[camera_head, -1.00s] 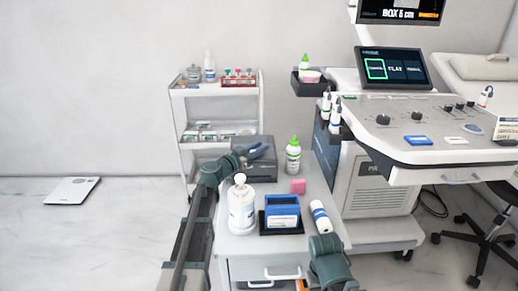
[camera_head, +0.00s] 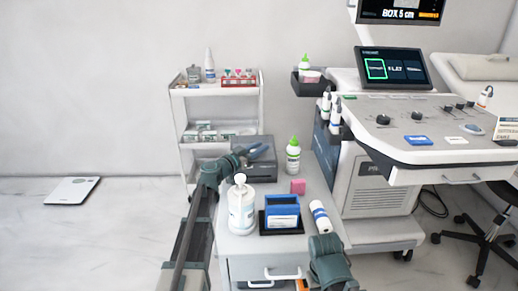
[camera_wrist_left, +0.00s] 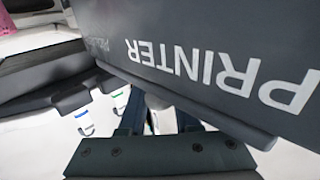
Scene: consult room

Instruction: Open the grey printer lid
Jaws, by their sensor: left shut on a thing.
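The grey printer (camera_head: 264,171) is a dark box at the back of the white cart top. My left gripper (camera_head: 262,152) reaches over its top from the left, and its jaws are at the lid. In the left wrist view, the dark lid (camera_wrist_left: 205,62) fills the upper right, with the word PRINTER upside down. The left gripper (camera_wrist_left: 165,118) is shut on the lid's edge there; the exact contact is partly hidden.
A shelf trolley (camera_head: 218,101) stands behind left; the ultrasound machine (camera_head: 375,190) stands right.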

